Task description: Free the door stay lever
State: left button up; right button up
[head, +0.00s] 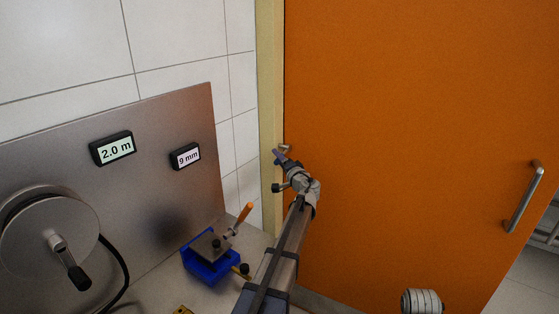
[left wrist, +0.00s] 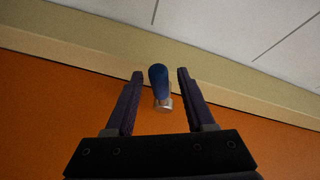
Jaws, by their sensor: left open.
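The door stay lever shows in the left wrist view as a blue rounded grip (left wrist: 158,80) on a short metal base (left wrist: 164,100), at the edge where the orange door meets its pale frame. In the head view only a small metal part of it (head: 286,148) shows, at the door's left edge. My left gripper (head: 279,157) is open, its dark purple fingers on either side of the blue grip. In the left wrist view there are gaps between the fingertips (left wrist: 160,74) and the grip. My right gripper is not in view.
The closed-looking orange door (head: 420,110) has a metal handle (head: 524,198) at right. On the left, a bench bears a reel (head: 45,235) and a blue fixture (head: 205,268) with an orange-handled lever (head: 241,217), close to my left arm. A metal panel (head: 150,130) stands behind.

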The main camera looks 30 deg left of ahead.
pick_arm(q)
grip_shut()
dwell(0.3)
dwell(1.1)
